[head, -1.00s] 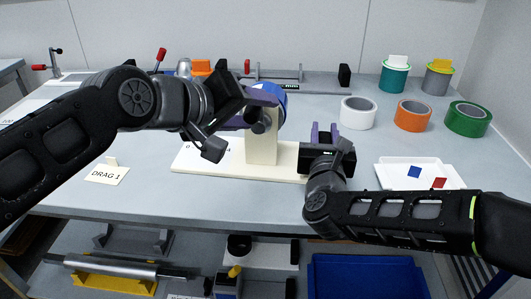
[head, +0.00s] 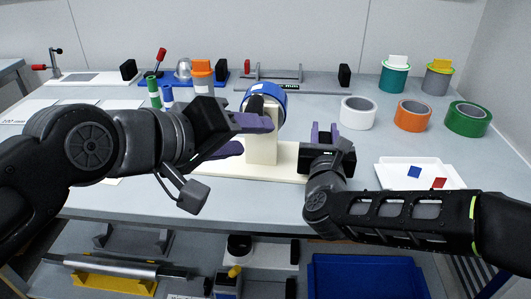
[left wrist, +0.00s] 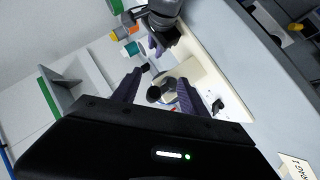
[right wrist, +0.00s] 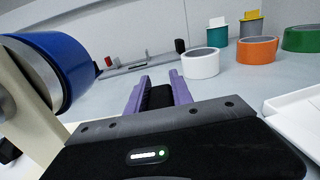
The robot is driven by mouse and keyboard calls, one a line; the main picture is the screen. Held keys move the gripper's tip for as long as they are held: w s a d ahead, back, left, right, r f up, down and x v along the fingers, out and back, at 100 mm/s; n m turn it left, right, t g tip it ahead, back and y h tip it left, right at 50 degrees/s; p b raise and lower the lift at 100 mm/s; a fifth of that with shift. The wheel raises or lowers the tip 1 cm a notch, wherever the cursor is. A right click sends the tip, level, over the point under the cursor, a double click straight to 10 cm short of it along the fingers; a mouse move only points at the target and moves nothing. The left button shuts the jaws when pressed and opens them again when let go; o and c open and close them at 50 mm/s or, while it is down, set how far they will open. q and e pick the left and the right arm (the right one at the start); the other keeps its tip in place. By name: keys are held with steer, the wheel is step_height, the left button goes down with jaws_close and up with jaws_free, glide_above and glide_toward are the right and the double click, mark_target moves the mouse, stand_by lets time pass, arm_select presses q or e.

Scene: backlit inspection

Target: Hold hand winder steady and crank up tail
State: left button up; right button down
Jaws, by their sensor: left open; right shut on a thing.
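The hand winder stands on a long cream base (head: 284,170), with a cream upright post (head: 262,146) and a blue roll (head: 272,94) at its top. A dark crank part (head: 256,105) shows in front of the roll. My left gripper (head: 255,136) is open just in front of the post. In the left wrist view a round black knob (left wrist: 153,94) appears between its spread purple fingers (left wrist: 156,87); whether they touch is unclear. My right gripper (head: 325,133), at the base's right end, is shut on a black block (right wrist: 160,97). The roll also shows in the right wrist view (right wrist: 62,68).
White (head: 358,113), orange (head: 413,115) and green (head: 467,119) tape rolls stand to the right. A white tray (head: 452,178) with blue and red chips is at front right. Fixtures line the back. A blue bin (head: 365,277) is below the table.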

steer(key=shift+f, duration=0.1)
stand_by(0.3)
steer(key=c, duration=1)
jaws_free()
steer(key=shift+c, duration=0.2)
steer(key=shift+s, duration=0.1)
steer(key=s, duration=1.1)
steer(key=shift+s+a, duration=0.25)
steer(key=shift+a, duration=0.15)
steer(key=shift+s, duration=0.15)
steer(key=shift+s, duration=0.1)
